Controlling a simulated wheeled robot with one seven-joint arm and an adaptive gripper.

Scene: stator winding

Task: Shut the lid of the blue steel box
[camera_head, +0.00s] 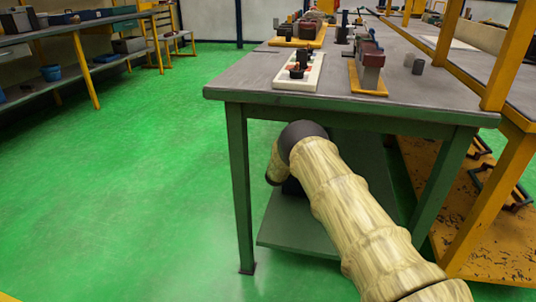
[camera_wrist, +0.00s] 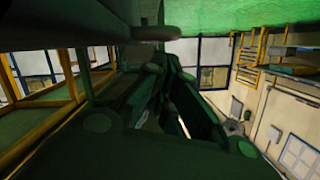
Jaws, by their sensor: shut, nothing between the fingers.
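I cannot make out the blue steel box or its lid for certain in either view. My arm reaches forward at the front of the near workbench (camera_head: 300,95), its elbow bent just below the tabletop. My gripper is hidden from the head view behind the arm. In the wrist view my gripper (camera_wrist: 163,65) shows as dark, shadowed linkage filling the middle. It is shut and holds nothing. No box touches it that I can see.
The workbench has green legs and a lower shelf (camera_head: 300,238). A white tray (camera_head: 283,84) and a yellow-based fixture (camera_head: 368,80) stand on top. Left shelves hold small blue containers (camera_head: 50,72) (camera_head: 107,58). Green floor (camera_head: 130,180) on the left is clear.

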